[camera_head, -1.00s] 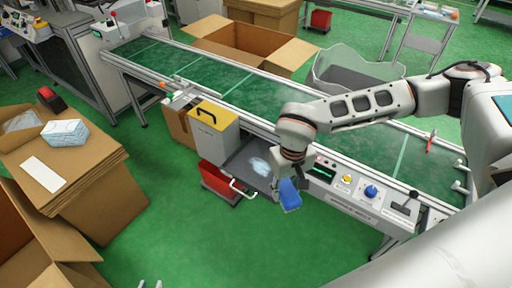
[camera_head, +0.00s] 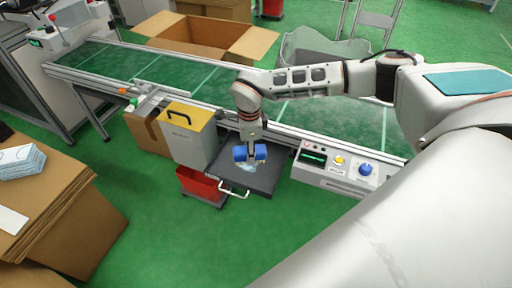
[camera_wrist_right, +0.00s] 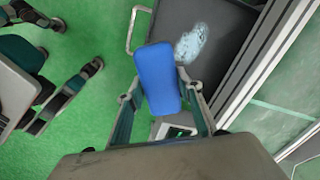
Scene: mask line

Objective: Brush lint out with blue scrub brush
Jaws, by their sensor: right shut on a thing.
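My right gripper (camera_head: 251,155) is shut on the blue scrub brush (camera_head: 262,152), over the dark tray (camera_head: 268,180) that juts out from the conveyor's near side. The pale lint patch (camera_head: 247,167) lies on the tray, partly hidden by the brush and gripper. In the right wrist view the brush (camera_wrist_right: 157,80) sits between the right fingers, and the lint (camera_wrist_right: 190,42) lies beside its end on the tray (camera_wrist_right: 235,22). I cannot tell whether the brush touches the tray. My left gripper (camera_wrist_right: 79,48) shows open and empty over the floor in the wrist view.
A yellow-topped grey box (camera_head: 190,133) stands left of the tray, with a red bin (camera_head: 200,186) below. The control panel (camera_head: 335,168) with knobs is right of the tray. A white handle (camera_head: 233,189) is on the tray's front. Open green floor lies in front.

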